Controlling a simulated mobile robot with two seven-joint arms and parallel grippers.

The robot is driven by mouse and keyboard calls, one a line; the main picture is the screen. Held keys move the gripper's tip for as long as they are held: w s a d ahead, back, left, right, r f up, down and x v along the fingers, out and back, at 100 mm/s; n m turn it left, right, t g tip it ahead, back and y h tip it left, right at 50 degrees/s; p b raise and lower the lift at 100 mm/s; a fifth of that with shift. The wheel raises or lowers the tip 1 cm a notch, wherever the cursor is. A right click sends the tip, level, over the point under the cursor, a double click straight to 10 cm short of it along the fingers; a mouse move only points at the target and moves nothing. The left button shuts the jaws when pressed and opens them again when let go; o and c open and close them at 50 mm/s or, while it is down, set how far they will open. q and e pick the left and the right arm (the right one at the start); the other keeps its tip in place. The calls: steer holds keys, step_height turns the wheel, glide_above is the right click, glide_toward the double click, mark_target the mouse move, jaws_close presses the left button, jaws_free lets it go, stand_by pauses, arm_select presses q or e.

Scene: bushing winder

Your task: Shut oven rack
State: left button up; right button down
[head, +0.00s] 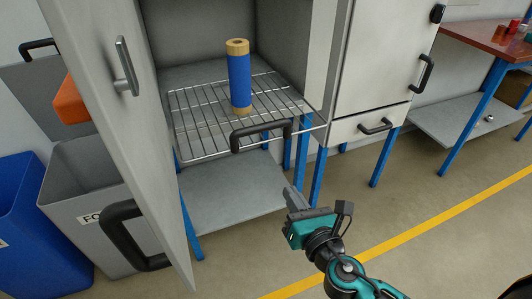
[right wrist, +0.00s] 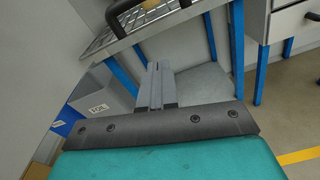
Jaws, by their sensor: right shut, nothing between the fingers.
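The oven rack (head: 195,118) is a wire shelf that sticks out of the open grey oven, with a black handle (head: 261,134) on its front edge. A blue bushing (head: 239,78) with tan ends stands upright on it. In the right wrist view the rack (right wrist: 150,14) and its handle (right wrist: 124,18) show at the top. My right gripper (head: 292,196) is shut and empty, below and in front of the rack, apart from the handle. Its fingers also show in the right wrist view (right wrist: 156,85). My left gripper is not in view.
The oven door (head: 115,90) stands open at the left. A grey bin (head: 85,170) and a blue bin (head: 25,220) stand beyond it. A closed cabinet (head: 375,65) adjoins the oven at the right. Below the rack is a grey lower shelf (head: 235,195). The floor in front is clear.

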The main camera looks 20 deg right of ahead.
steer(key=r+n, duration=0.1)
steer(key=n, duration=0.2)
steer(key=p, duration=0.1)
glide_toward(261, 143)
steer(key=shift+t, duration=0.4)
steer(key=w, duration=0.5)
steer(key=shift+w+d+f, duration=0.15)
steer(key=shift+w+f, duration=0.15)
steer(key=shift+f, duration=0.05)
steer(key=shift+w, duration=0.65)
